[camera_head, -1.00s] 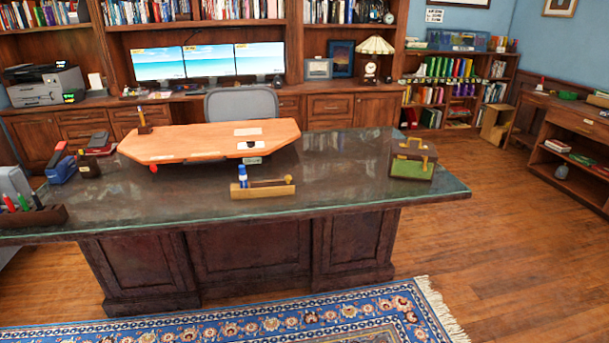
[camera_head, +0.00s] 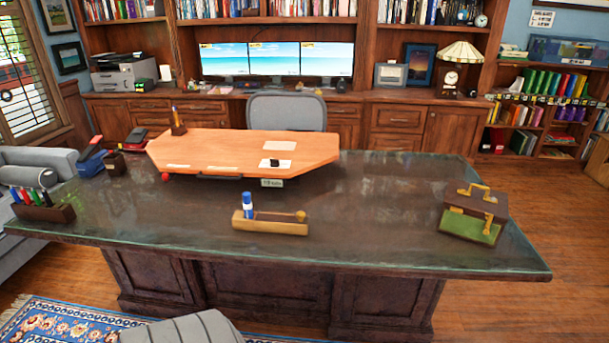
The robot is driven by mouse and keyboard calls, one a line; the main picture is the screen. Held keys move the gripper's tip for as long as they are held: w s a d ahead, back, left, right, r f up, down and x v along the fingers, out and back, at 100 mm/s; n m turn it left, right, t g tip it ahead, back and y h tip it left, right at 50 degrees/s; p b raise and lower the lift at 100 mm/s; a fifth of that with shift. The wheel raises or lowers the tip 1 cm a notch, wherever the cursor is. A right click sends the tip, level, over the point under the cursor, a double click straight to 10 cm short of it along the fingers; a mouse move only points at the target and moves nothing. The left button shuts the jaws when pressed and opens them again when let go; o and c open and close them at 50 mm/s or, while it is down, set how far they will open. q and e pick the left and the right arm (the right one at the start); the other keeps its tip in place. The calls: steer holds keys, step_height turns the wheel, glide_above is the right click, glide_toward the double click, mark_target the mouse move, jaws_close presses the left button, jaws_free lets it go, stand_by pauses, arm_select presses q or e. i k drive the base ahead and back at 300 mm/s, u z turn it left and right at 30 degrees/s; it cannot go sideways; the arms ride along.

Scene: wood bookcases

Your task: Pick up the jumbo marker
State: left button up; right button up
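A dark, glass-topped desk (camera_head: 370,215) fills the middle of the view. A thick upright blue-and-white cylinder (camera_head: 247,206), marker-like, stands at a small wooden tray (camera_head: 270,226) near the desk's front edge. At the desk's left end, a dark holder (camera_head: 44,213) has several upright pens or markers (camera_head: 28,197) with red, green, blue and dark colours. I cannot tell for sure which of these is the jumbo marker. Neither of my grippers is in view, and nothing is seen touching these objects.
An orange-brown board (camera_head: 220,148) lies on the desk. A brown-and-green box with a gold handle (camera_head: 476,213) sits at right. A grey sofa (camera_head: 85,165) stands at left, and a grey striped seat (camera_head: 180,331) at bottom. Wood floor (camera_head: 545,205) is clear at right.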

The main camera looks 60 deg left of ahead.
mark_target(249, 208)
steer(key=u, duration=0.2)
steer(key=i, duration=1.2)
steer(key=u, duration=1.25)
steer(key=i, duration=0.75)
steer(key=u, duration=0.8)
